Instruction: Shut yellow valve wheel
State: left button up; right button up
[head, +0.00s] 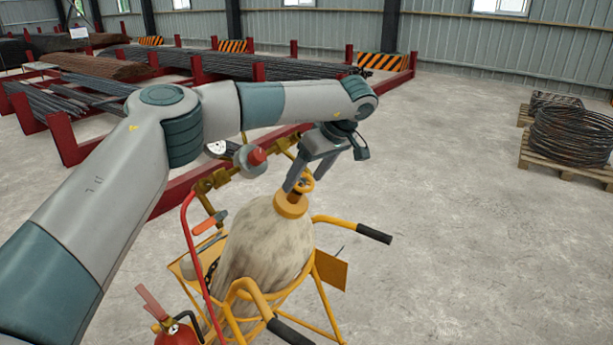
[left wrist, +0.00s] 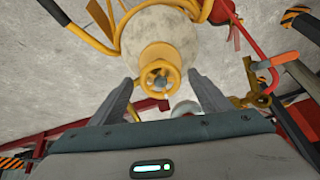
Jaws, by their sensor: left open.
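The yellow valve wheel (left wrist: 160,77) sits on top of a large pale, stained cylinder (head: 268,240) with a yellow collar. In the head view the wheel (head: 303,183) is partly hidden by my left gripper. My left gripper (head: 317,165) reaches down over the cylinder top with its fingers apart. In the left wrist view the wheel shows between the two open fingers, a little beyond their tips, with a gap on each side. I cannot tell any contact. My right gripper is not in view.
The cylinder stands in a yellow cart (head: 330,271) with black-gripped handles. Red racks of rebar (head: 210,67) stand behind.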

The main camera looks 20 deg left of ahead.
pick_arm(q)
jog(key=shift+d+r+b, duration=0.2)
jog(key=shift+r+b, duration=0.1)
jog(key=shift+r, duration=0.1)
jog(key=b+v, duration=0.4)
jog(key=v, duration=1.2)
jog(key=shift+s+r, duration=0.15)
jog(key=shift+r, duration=0.05)
jog(key=shift+d, duration=0.2)
